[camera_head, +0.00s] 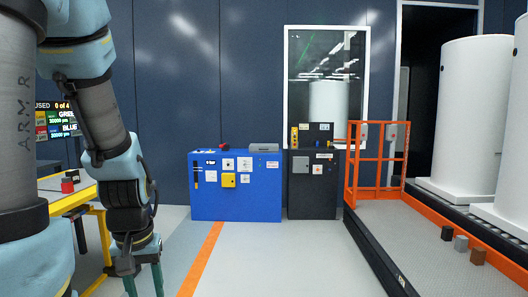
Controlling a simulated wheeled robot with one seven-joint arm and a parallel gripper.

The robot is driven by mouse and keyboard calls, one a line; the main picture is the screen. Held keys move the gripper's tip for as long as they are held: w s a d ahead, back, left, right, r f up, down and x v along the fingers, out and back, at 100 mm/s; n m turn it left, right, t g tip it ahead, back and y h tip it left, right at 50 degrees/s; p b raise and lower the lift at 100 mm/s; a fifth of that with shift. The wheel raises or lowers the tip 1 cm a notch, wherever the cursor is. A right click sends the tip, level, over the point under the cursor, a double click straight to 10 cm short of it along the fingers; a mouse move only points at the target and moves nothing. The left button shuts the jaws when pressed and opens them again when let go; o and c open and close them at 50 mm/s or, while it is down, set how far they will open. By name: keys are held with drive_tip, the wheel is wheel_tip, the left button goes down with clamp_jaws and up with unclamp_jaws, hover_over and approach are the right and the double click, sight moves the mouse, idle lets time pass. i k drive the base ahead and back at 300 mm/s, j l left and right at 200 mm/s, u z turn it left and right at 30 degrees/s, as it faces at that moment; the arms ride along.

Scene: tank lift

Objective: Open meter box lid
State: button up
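No box is clearly readable as the meter box. A small yellow box (228,181) is on the front of the blue cabinet (262,205) against the back wall. A grey box (301,165) is on the front of the dark cabinet (312,205) to its right; its face looks closed. The labels are too small to read. My gripper (144,287) hangs low at the left, pointing down, well in front of the cabinets. Its two teal fingers are apart with floor between them. The fingertips are cut off by the bottom edge.
A yellow-framed table (66,200) stands at the left, partly behind my arm. An orange railing (377,165) and a raised platform (430,235) with several small blocks and white tanks (470,120) are at the right. The grey floor before the cabinets is clear.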

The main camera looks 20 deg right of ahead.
sight(253, 147)
drive_tip(key=i+l+z, duration=0.25)
drive_tip(key=i+z, duration=0.2)
drive_tip(key=i, duration=0.3)
drive_tip(key=i+l+z, duration=0.1)
drive_tip(key=i+z, duration=0.25)
drive_tip(key=i, duration=3.6)
drive_tip(key=i+l+u, duration=0.1)
drive_tip(key=i+u, duration=0.3)
drive_tip(key=i, duration=0.15)
drive_tip(key=i+l+u, duration=0.4)
drive_tip(key=i, duration=0.15)
drive_tip(key=i+l+u, duration=0.35)
drive_tip(key=i, duration=0.15)
drive_tip(key=i+l+u, duration=0.4)
drive_tip(key=l, duration=0.15)
